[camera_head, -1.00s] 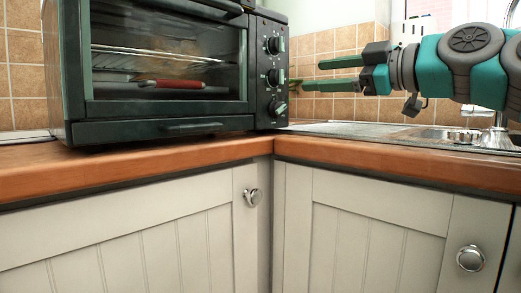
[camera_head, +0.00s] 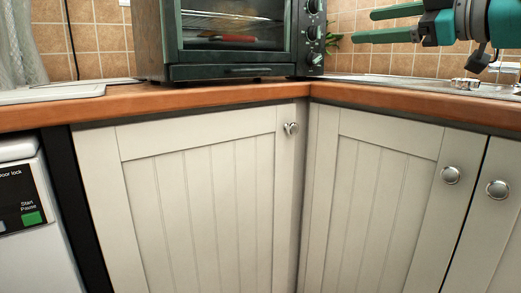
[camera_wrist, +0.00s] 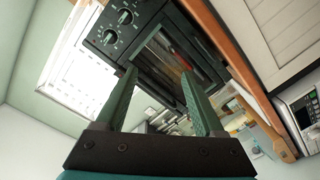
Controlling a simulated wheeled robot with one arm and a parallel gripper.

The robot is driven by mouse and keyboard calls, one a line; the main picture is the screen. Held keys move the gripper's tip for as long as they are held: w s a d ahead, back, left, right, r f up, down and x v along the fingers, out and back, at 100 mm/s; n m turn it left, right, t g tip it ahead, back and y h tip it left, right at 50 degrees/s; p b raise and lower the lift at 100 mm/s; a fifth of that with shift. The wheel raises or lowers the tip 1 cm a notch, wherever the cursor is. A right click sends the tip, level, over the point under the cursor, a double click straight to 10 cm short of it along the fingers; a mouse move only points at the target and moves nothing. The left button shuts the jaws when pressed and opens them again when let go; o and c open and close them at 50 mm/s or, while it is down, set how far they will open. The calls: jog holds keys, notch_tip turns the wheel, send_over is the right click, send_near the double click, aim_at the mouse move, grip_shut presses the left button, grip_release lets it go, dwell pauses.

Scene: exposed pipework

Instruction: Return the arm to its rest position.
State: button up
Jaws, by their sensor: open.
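My gripper (camera_head: 386,25) is at the top right of the head view. Its two green fingers point left and stand apart with nothing between them. The arm reaches in from the right edge, above the counter and sink area. In the wrist view my gripper (camera_wrist: 160,95) also shows open and empty, with the oven in front of and above the fingers. No held object is visible.
A dark green toaster oven (camera_head: 240,72) stands on the wooden counter (camera_head: 150,100), left of my gripper; a red-handled item (camera_head: 232,38) lies inside. A sink (camera_head: 450,84) is at right. Cream cabinets (camera_head: 210,190) and a white appliance (camera_head: 20,220) stand below.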

jog(key=s+a+f+g+h, duration=0.1)
jog(key=a+f+g, duration=0.1)
jog(key=a+f, duration=0.5)
jog(key=s+a+f+m+g+h, duration=0.2)
jog(key=s+f, duration=0.1)
jog(key=f, duration=0.6)
jog(key=s+a+f+m+g+h, duration=0.1)
jog(key=s+a+f+m+g, duration=0.1)
jog(key=f, duration=0.7)
jog(key=s+a+f+m+g+h, duration=0.2)
jog(key=s+f, duration=0.1)
jog(key=f, duration=0.6)
jog(key=s+d+f+m+g+h, duration=0.2)
jog(key=s+d+f+m+g, duration=0.25)
jog(key=s+f, duration=0.6)
jog(key=s+d+f+m+g+h, duration=0.3)
jog(key=s+d+f+m+g, duration=0.15)
jog(key=s+f, duration=0.6)
notch_tip(320, 180, up, 13)
jog(key=w+t+p, duration=0.1)
jog(key=w+p, duration=0.1)
jog(key=p, duration=1.2)
jog(key=shift+w+f, duration=0.1)
